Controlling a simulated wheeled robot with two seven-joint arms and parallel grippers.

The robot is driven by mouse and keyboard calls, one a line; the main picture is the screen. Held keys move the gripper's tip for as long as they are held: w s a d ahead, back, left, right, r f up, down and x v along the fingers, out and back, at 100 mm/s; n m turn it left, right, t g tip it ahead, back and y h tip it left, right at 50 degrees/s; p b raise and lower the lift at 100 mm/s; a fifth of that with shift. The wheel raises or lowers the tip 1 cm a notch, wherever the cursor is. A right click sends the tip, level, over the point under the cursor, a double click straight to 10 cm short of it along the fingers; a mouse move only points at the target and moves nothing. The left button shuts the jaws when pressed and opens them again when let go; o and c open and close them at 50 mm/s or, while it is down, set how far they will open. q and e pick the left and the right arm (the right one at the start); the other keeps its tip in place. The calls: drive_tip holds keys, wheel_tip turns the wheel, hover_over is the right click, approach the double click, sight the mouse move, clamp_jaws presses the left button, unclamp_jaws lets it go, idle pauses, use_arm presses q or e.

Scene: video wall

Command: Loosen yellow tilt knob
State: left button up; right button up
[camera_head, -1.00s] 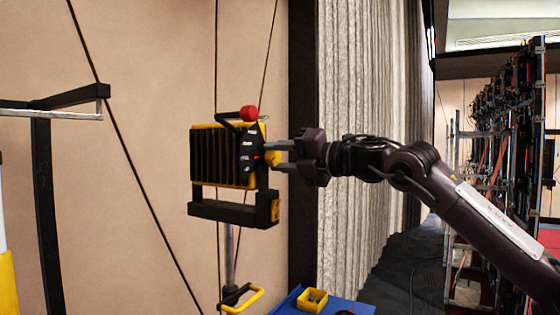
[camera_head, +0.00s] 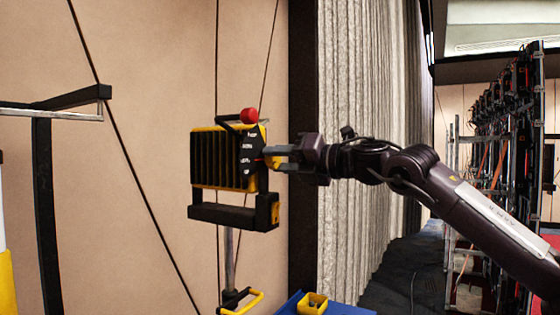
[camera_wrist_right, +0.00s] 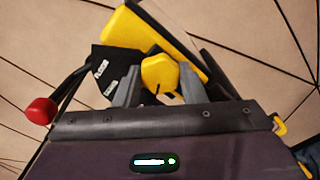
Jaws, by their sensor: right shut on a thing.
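The yellow tilt knob (camera_wrist_right: 158,72) sits on the black side plate of a black and yellow finned lamp-like unit (camera_head: 222,158). In the right wrist view the knob lies between the two grey fingers. My right gripper (camera_head: 271,157) reaches in from the right in the head view, shut on the knob. Its fingers hide most of the knob there. The unit hangs in a black U-shaped bracket (camera_head: 232,214) on a grey pole. My left gripper is in neither current view.
A red ball-ended lever (camera_head: 249,115) rises just above the knob; it also shows in the right wrist view (camera_wrist_right: 40,111). A black stand (camera_head: 42,190) is at left; a pale curtain hangs behind.

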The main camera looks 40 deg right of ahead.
drive_tip(key=o, duration=1)
drive_tip(key=shift+s+f, duration=0.1)
drive_tip(key=shift+s, duration=0.1)
drive_tip(key=b+v, duration=0.5)
drive_tip(key=v, duration=0.2)
drive_tip(key=shift+s+b, duration=0.25)
drive_tip(key=shift+b, duration=0.1)
drive_tip(key=shift+d, duration=0.15)
